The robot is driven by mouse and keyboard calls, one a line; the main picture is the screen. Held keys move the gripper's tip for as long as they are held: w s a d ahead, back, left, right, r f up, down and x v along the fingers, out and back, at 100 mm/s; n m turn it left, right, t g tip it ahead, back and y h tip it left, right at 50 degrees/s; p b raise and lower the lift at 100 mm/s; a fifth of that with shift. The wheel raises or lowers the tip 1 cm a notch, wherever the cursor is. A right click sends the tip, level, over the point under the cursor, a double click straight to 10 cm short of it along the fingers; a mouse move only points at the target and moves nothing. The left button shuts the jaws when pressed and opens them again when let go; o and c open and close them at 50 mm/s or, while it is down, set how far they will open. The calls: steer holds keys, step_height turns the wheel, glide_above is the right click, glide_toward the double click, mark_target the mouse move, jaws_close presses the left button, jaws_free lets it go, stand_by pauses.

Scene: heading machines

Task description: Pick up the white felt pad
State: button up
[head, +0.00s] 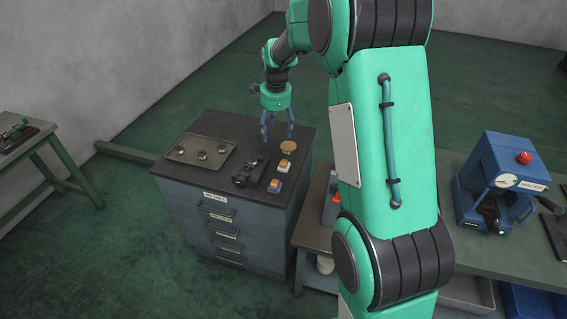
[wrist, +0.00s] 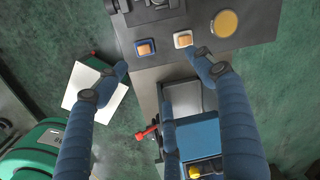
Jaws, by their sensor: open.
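The white felt pad (wrist: 176,37) is a small square with an orange-tan block on its middle. It lies on the dark cabinet top between a blue pad (wrist: 138,49) and a round tan disc (wrist: 226,23). In the head view the white pad (head: 284,168) is near the cabinet's right edge, with the blue pad (head: 274,188) nearer the front. My gripper (head: 277,137) is open and empty above the cabinet top. In the wrist view my gripper's fingertips (wrist: 160,62) are spread apart, the right one close to the white pad in the picture.
A tray (head: 183,162) with several small round parts lies on the cabinet top (head: 225,121). A black device (head: 250,173) stands left of the pads. A lower bench (head: 313,229) stands right of the cabinet. A blue machine (head: 497,170) is at the far right.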

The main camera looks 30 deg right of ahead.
mark_target(284, 162)
steer(key=w+d+f+m+g+p, duration=0.1)
steer(key=w+d+f+m+p, duration=0.3)
steer(key=f, duration=0.8)
steer(key=w+d+m, duration=0.2)
steer(key=w+d, duration=0.1)
steer(key=shift+d+f, duration=0.2)
steer(key=shift+f, duration=4.3)
steer(key=shift+f, duration=0.1)
steer(key=shift+w+f+p, duration=0.1)
steer(key=shift+f+p, duration=0.3)
steer(key=shift+f, duration=2.05)
steer(key=shift+a, duration=0.1)
steer(key=shift+c, duration=0.5)
steer(key=c, duration=1)
